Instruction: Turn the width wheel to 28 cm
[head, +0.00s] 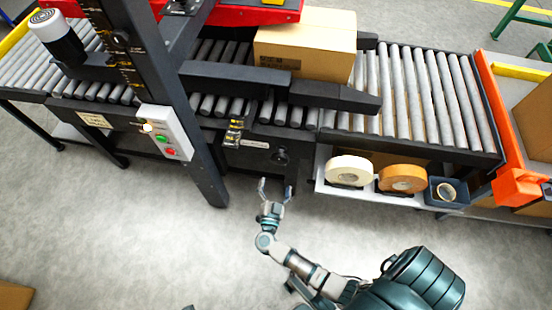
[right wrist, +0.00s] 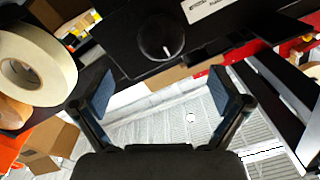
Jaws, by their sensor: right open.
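The width wheel (head: 280,156) is a round black knob on the dark front panel under the conveyor. In the right wrist view the wheel (right wrist: 160,37) shows a short white mark near its lower right edge. My right gripper (head: 275,188) is open and empty, just in front of and below the wheel in the head view. In the right wrist view the spread fingers (right wrist: 162,95) stand apart from the wheel, which lies beyond them near the top. A white label (right wrist: 212,8) sits beside the wheel; its reading is too small to tell. My left gripper is not in view.
A cardboard box (head: 305,48) rests on the conveyor between black guide rails. A shelf at right holds a white tape roll (head: 349,169) and an orange one (head: 402,178). A dark post with a button box (head: 165,133) stands left. The grey floor in front is open.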

